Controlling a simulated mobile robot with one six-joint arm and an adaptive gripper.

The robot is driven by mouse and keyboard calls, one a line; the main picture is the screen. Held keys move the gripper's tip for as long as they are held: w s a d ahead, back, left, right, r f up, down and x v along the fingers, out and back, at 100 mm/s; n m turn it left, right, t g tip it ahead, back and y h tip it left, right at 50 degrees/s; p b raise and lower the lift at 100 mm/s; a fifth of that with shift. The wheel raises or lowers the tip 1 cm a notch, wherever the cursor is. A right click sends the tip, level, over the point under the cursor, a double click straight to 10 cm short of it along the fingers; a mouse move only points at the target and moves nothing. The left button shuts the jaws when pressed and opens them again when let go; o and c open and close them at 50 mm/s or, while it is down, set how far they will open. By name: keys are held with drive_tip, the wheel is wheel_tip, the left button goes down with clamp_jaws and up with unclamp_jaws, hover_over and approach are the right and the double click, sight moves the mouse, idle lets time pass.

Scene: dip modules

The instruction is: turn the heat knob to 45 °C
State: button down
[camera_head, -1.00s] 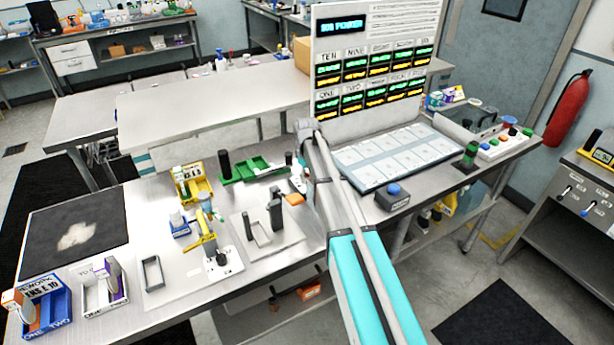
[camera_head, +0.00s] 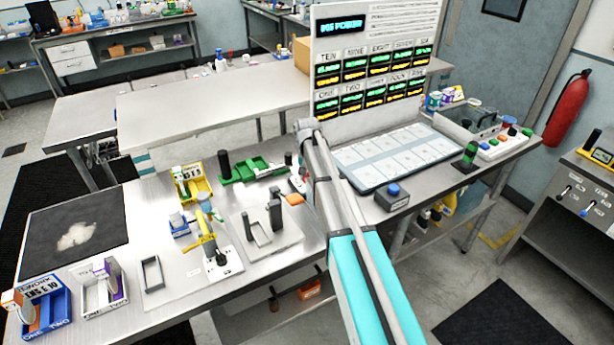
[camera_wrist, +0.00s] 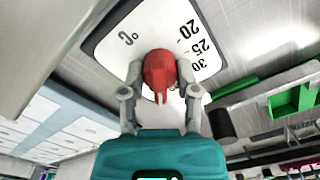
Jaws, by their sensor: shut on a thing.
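The heat knob (camera_wrist: 160,72) is red and shows in the wrist view, in front of a white dial plate (camera_wrist: 112,45). The plate has a °C mark and the numbers 20, 25 and 30; other marks are hidden behind the knob and fingers. My gripper (camera_wrist: 162,85) has one finger on each side of the knob and is shut on it. The knob's pointer setting cannot be read. In the head view my arm hides most of the knob, and a bit of red shows beside my arm.
A green tray (camera_head: 262,172) lies just left of my arm, with a black post (camera_head: 224,162) beside it. A grey stand (camera_head: 262,235) is nearer the front. A blue-button box (camera_head: 391,197) and a panel (camera_head: 398,155) are to the right.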

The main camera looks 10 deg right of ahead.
drive_tip(key=shift+s+m, duration=0.1)
drive_tip(key=shift+m, duration=0.9)
drive_tip(key=shift+c, duration=1.8)
unclamp_jaws()
drive_tip(key=shift+n, duration=0.3)
